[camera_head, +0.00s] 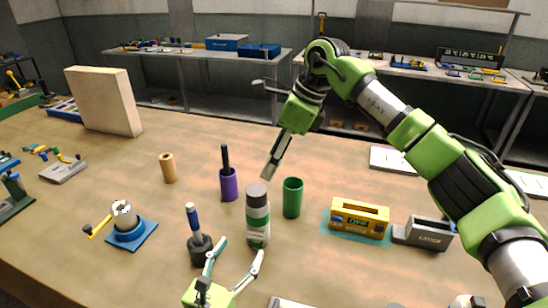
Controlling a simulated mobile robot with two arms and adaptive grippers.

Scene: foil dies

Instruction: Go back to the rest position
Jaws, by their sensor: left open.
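My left gripper (240,247) comes in at the bottom centre. Its two pale fingers are spread apart with nothing seen between them. Its right fingertip overlaps the foot of a white bottle with green bands and a grey cap (257,215); I cannot tell whether they touch. A dark tool with a blue handle (198,240) stands just left of the fingers. My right gripper (272,170) hangs at the end of the green arm from the right, pointing down behind the bottle cap. It is seen edge-on, so its opening is hidden. No held object shows.
A green cup (292,197) and a purple cup with a dark stick (228,184) flank the bottle. A yellow box (359,217) and a grey block (429,233) stand to the right. A blue-based fixture (128,225) is left. The wooden table (190,280) is bare at lower left.

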